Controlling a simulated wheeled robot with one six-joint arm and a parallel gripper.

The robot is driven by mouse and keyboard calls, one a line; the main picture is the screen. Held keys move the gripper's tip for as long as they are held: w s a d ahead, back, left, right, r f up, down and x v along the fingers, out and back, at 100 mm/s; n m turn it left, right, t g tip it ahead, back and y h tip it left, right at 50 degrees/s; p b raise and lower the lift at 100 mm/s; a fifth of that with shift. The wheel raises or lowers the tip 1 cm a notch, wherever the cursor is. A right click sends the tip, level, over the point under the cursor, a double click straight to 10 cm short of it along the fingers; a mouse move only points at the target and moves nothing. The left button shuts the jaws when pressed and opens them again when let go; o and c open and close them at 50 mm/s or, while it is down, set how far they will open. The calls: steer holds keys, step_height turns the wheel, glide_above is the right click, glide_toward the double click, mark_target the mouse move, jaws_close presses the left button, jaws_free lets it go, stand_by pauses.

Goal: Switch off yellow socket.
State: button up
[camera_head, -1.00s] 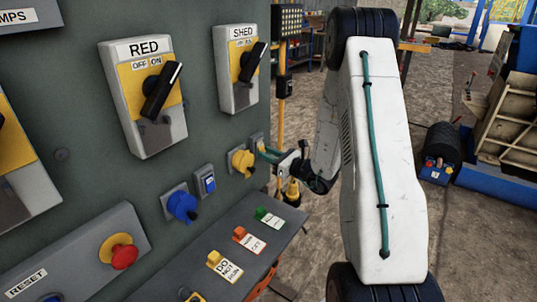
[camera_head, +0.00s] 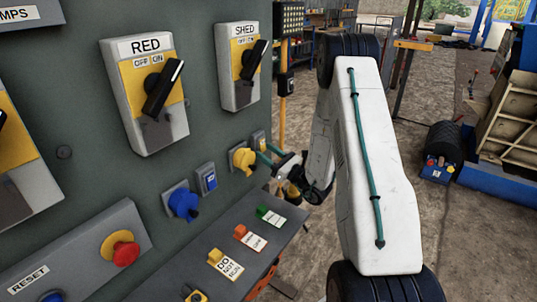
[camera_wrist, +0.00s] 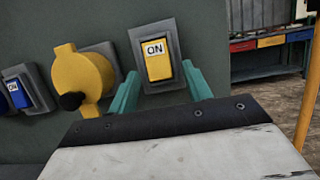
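The yellow socket (camera_head: 243,160) is on the grey-green panel, and shows left of centre in the wrist view (camera_wrist: 82,75) with a dark knob at its front. Right of it is a yellow rocker switch in a grey frame (camera_head: 259,141); in the wrist view the rocker (camera_wrist: 158,62) reads ON at its top. My gripper (camera_head: 266,153) is in front of the panel by the socket and switch. In the wrist view its teal fingers (camera_wrist: 162,90) are apart, one at each side of the switch's lower part, with nothing between them. Whether they touch the panel cannot be told.
A blue socket (camera_head: 182,204) and blue switch (camera_head: 206,179) are to the left. Below is a sloped shelf with tags (camera_head: 250,238). A red emergency button (camera_head: 123,251) and the RED (camera_head: 150,90) and SHED (camera_head: 244,65) rotary switches are nearby.

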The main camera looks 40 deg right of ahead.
steer(key=v, duration=0.7)
steer(key=shift+s, duration=0.35)
steer(key=shift+d+f, duration=0.15)
